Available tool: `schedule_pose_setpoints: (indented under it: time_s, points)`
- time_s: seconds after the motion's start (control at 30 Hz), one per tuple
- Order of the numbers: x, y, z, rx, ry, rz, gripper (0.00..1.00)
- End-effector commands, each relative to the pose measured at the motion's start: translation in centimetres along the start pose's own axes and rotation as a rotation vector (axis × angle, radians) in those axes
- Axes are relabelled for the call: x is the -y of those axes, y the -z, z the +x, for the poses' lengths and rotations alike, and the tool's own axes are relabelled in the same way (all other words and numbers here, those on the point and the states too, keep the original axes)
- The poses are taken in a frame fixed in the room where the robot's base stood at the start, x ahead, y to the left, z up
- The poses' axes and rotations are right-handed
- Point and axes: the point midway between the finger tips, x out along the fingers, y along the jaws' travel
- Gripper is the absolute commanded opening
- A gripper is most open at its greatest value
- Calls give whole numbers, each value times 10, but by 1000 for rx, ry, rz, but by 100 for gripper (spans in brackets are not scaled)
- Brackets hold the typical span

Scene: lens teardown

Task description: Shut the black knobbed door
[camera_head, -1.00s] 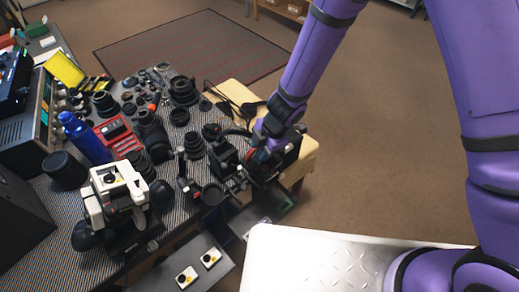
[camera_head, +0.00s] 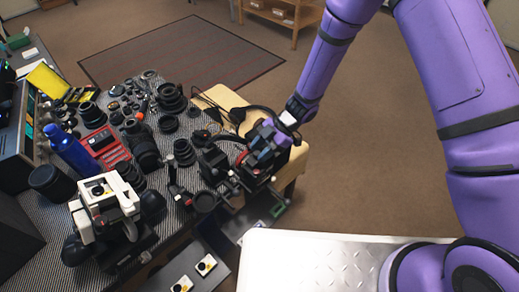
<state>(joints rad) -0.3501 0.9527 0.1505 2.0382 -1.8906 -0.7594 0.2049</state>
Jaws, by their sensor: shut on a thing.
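My gripper (camera_head: 258,160) is at the right end of the workbench, above its front corner. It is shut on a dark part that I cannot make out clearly. A black boxy piece (camera_head: 253,181) with small pale and red details sits right at the jaws; it may be the black knobbed door, but no knob shows clearly. My wrist and the jaws hide much of it.
The patterned bench top (camera_head: 165,215) is crowded with lenses, a blue bottle (camera_head: 70,150), a red case (camera_head: 104,146) and a white device (camera_head: 104,205). Open drawers show below its front edge, one with yellow-marked boxes (camera_head: 206,264). A cream surface (camera_head: 222,97) stands behind my gripper.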

Motion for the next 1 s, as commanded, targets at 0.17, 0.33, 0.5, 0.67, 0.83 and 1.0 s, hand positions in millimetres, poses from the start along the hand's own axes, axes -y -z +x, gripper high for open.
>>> schedule_pose_setpoints:
  time_s: [0.17,0.33,0.5,0.67,0.83,1.0]
  points:
    - [3,-1,2,-8,7,5,15]
    - [3,-1,2,-7,7,6,15]
    - [3,-1,2,-7,7,5,52]
    - [2,-1,1,-7,5,4,52]
    - [1,-1,-3,-6,2,3,52]
    - [0,-1,-25,-5,0,3,52]
